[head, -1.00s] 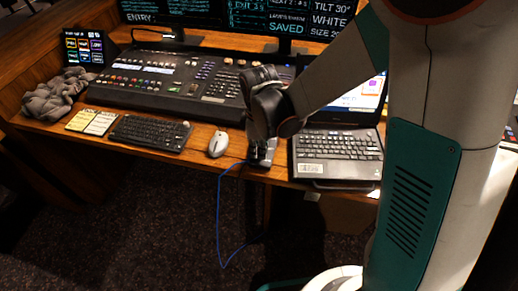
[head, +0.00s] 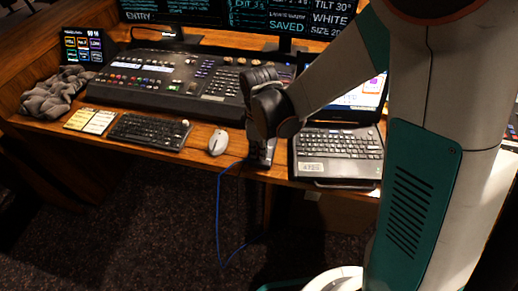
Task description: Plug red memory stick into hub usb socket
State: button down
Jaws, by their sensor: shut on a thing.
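My gripper (head: 262,150) is at the front part of the desk, between the white mouse and the laptop, pointing down. Its fingers are small and dark in the head view, and they look closed. The red memory stick cannot be made out; the gripper hides what is between and behind its fingers. The hub and its usb socket cannot be made out either. A blue cable (head: 218,205) runs from the desk edge beside the gripper and hangs in a loop toward the floor.
A laptop (head: 338,142) stands close to the right of my gripper. A white mouse (head: 218,142) and a black keyboard (head: 149,132) lie to the left. The mixing desk (head: 170,82) is behind. A grey cloth (head: 52,92) and yellow notes (head: 90,120) lie at far left.

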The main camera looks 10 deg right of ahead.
jog(key=shift+f, duration=0.1)
jog(key=c, duration=1.7)
grip_release()
jog(key=shift+r, duration=3.8)
